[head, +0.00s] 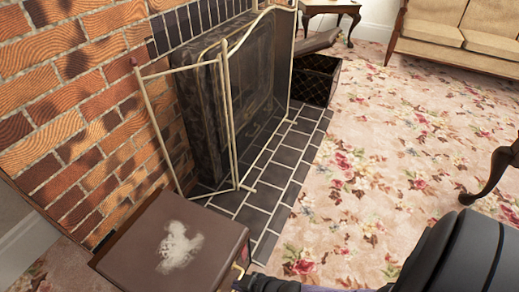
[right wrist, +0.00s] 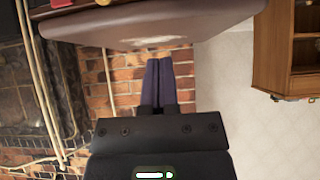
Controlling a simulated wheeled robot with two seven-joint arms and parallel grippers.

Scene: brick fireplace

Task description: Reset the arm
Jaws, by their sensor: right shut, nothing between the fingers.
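My right arm (head: 450,255) comes in at the lower right corner of the head view. In the right wrist view my right gripper (right wrist: 158,62) shows its two dark fingers pressed together, with nothing between them. The fingertips appear close to the edge of a brown box (right wrist: 205,18) across the top of that view; I cannot tell whether they touch it. In the head view the same box (head: 150,225) stands at the lower left, with a whitish patch on its lid. My left gripper is not in view.
A brick wall (head: 60,110) and a fireplace with a folding metal-framed screen (head: 228,115) stand at the left, on dark hearth tiles (head: 275,180). A black bin (head: 315,80) is at the tiles' far end. Open floral carpet (head: 390,150) lies before a sofa (head: 460,35). A wooden cabinet (right wrist: 285,55) shows in the wrist view.

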